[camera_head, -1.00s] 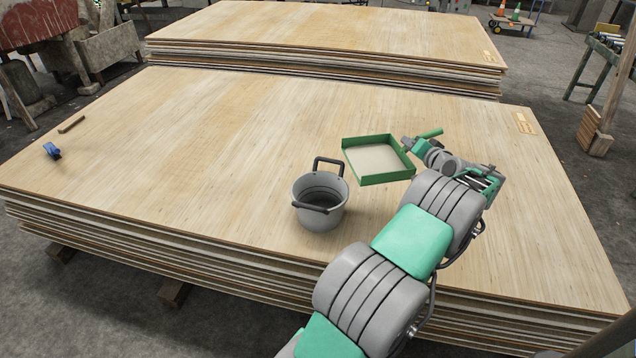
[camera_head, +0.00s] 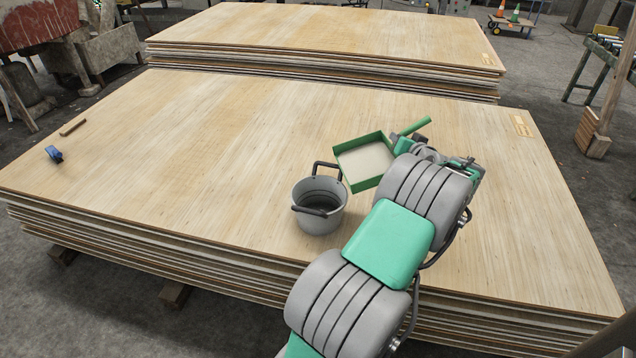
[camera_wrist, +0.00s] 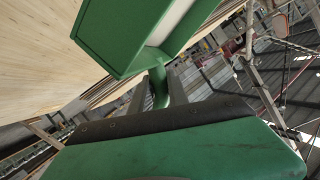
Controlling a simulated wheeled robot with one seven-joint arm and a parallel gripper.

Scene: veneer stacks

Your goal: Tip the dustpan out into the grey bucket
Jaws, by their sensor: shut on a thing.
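The green dustpan (camera_head: 364,162) is in the head view, just behind and right of the bucket, with a pale layer covering its floor. My gripper (camera_head: 402,146) is shut on its green handle (camera_head: 416,126); my arm hides part of the grip. In the wrist view the dustpan (camera_wrist: 120,38) appears tilted at the top, with its handle (camera_wrist: 160,88) running down between my gripper's fingers (camera_wrist: 162,92). The grey bucket (camera_head: 320,222) stands upright on the veneer stack with both dark handles up or out; its visible inside is dark. The dustpan's near-left corner overlaps the bucket's back handle in the picture; I cannot tell if they touch.
The veneer stack (camera_head: 180,150) has much clear room left of the bucket. A blue object (camera_head: 54,154) and a small wooden piece (camera_head: 73,127) lie at its far left. A second veneer stack (camera_head: 330,30) stands behind.

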